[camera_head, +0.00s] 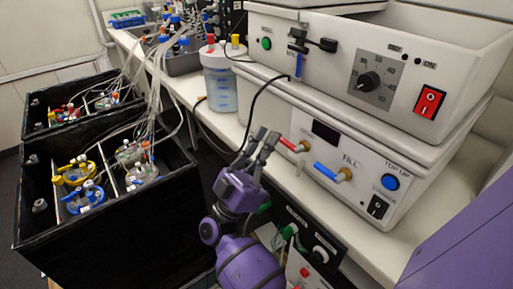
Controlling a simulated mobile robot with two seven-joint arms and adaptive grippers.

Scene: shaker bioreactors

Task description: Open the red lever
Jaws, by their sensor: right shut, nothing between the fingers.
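The red lever (288,144) is a short red handle on a brass valve at the left of the lower white unit's front panel. A blue lever (326,171) sits to its right on a similar brass valve. My right gripper (265,137), purple with grey fingers, is shut and empty just left of the red lever. Its fingers point up toward the panel. I cannot tell whether the fingertips touch the lever. My left gripper is not in view.
The white unit (405,152) stands on a white bench with a second unit (460,62) on top. A clear container (221,88) stands behind my gripper. Black boxes (110,215) with tubed bottles are at the left. A black cable hangs near my fingers.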

